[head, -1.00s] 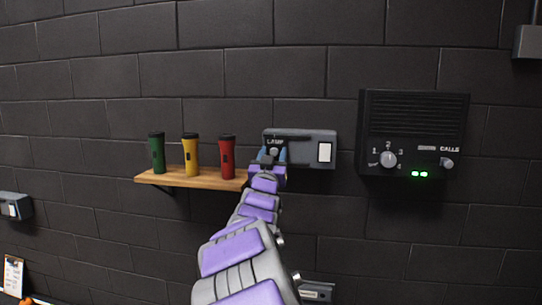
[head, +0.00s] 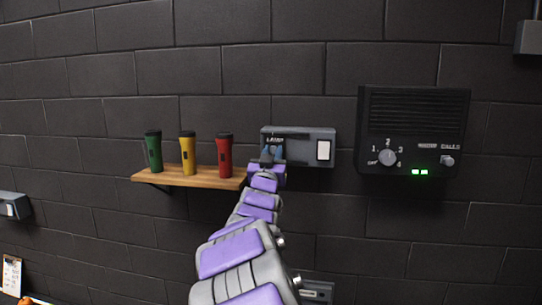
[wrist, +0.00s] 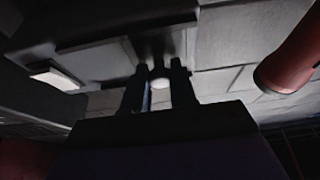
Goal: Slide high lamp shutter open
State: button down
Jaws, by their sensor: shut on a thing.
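A black intercom (head: 414,130) with a dial and green lights hangs on the right.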

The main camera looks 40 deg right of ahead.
aim_at(295, 144)
jog(key=s+d+b, duration=0.1)
jog(key=s+d, duration=0.1)
jog(key=s+d+b, duration=0.1)
jog(key=s, duration=0.1)
jog(key=shift+s+d, duration=0.25)
jog(key=shift+d, duration=0.15)
jog(key=shift+r, duration=0.1)
jog(key=c, duration=1.2)
grip_release()
jog(key=shift+c, duration=0.2)
jog(key=shift+o, duration=1.4)
jog(key=shift+s+a+r, duration=0.15)
jog(key=shift+s, duration=0.2)
jog(key=shift+o, duration=0.2)
jog(key=shift+w, duration=0.3)
jog(key=b+v, duration=0.2)
jog(key=v, duration=1.5)
jog(key=shift+a+f+b, duration=0.2)
jog(key=shift+f+b, duration=0.15)
jog(key=shift+b, duration=0.05)
